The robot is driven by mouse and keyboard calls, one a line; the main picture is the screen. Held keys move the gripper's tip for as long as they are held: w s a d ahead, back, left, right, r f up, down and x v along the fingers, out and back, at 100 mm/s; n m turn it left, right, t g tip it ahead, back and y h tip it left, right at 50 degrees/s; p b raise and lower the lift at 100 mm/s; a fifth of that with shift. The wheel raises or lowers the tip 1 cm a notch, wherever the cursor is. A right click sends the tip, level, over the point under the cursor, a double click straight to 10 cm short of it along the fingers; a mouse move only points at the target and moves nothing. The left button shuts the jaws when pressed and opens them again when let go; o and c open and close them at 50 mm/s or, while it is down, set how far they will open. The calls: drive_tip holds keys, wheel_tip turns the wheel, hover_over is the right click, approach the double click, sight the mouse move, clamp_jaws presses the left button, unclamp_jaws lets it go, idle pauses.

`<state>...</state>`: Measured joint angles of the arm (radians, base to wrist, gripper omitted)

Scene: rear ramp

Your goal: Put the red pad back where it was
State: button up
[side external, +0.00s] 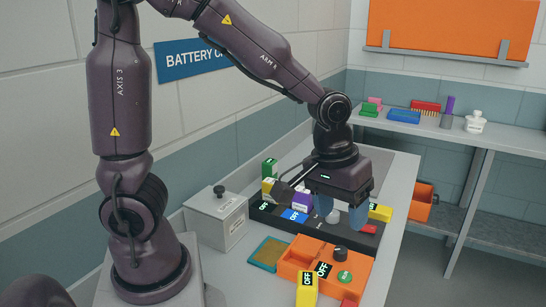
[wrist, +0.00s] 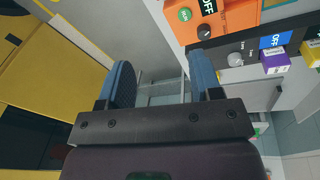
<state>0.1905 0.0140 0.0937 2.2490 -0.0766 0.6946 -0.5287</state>
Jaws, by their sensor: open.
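My gripper (side external: 340,210) is open, with its two blue fingertips pointing down over the right part of the dark panel (side external: 266,217). In the wrist view the fingertips (wrist: 162,82) stand wide apart with nothing held between them. A small red piece (side external: 369,228) shows on the right end of the dark panel, close beside the right fingertip and partly hidden. Another red piece (side external: 348,303) shows at the front edge of the orange box (side external: 312,258). I cannot tell which one is the red pad. No red piece is clear in the wrist view.
The orange box has a black knob (side external: 340,253), a green button (side external: 344,277) and a yellow OFF block (side external: 307,290). A grey box (side external: 216,217) is at left. A tan pad (side external: 268,252) lies nearby.

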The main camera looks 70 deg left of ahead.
drive_tip(key=s+a+r+m+t, duration=0.3)
drive_tip(key=s+r+m, duration=0.2)
drive_tip(key=s+r, duration=0.5)
drive_tip(key=shift+s+a+m+t+y, duration=0.3)
drive_tip(key=shift+s+a+y, duration=0.1)
drive_tip(key=shift+s, duration=0.25)
